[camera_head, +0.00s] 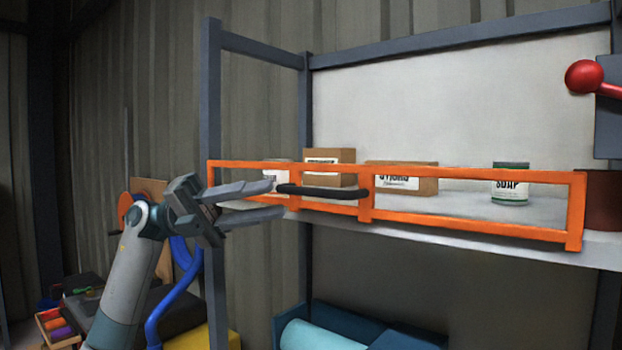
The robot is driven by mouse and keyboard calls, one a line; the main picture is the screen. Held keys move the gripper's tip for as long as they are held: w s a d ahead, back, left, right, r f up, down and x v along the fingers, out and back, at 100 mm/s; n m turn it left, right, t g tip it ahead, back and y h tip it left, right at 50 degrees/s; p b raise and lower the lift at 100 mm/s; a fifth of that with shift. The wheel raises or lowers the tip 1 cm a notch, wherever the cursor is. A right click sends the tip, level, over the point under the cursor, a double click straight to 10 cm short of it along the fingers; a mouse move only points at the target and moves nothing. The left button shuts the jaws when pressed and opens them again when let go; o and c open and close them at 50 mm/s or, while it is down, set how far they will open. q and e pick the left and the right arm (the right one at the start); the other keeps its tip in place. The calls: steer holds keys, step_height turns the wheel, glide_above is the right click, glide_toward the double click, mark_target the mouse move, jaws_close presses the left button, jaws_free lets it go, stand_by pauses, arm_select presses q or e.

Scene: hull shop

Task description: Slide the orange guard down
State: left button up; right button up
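The orange guard (470,174) is a rectangular open frame across the front of a grey shelf unit. Its lower rail lies along the shelf's front edge. A black bar handle (325,192) is fixed on its left half. My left gripper (279,200) comes in from the left, in front of the guard's left end. Its two fingers are spread apart, with the upper fingertip close to the handle's left end; I cannot tell whether they touch. Nothing shows between the fingers. My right gripper is not in view.
Behind the guard, cardboard boxes (330,164) and a can labelled soap (511,184) stand on the shelf (540,208). A red ball knob (584,77) sticks out at upper right. A blue bin (395,341) is below. The shelf unit's left post (210,90) stands near my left gripper.

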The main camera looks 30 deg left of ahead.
mark_target(301, 194)
arm_select(q)
steer(key=p+x, duration=0.3)
steer(key=x, duration=0.5)
steer(key=shift+r, duration=0.1)
steer(key=shift+w+d+p, duration=0.1)
steer(key=shift+d+p, duration=0.2)
steer(key=shift+p, duration=0.05)
jaws_close()
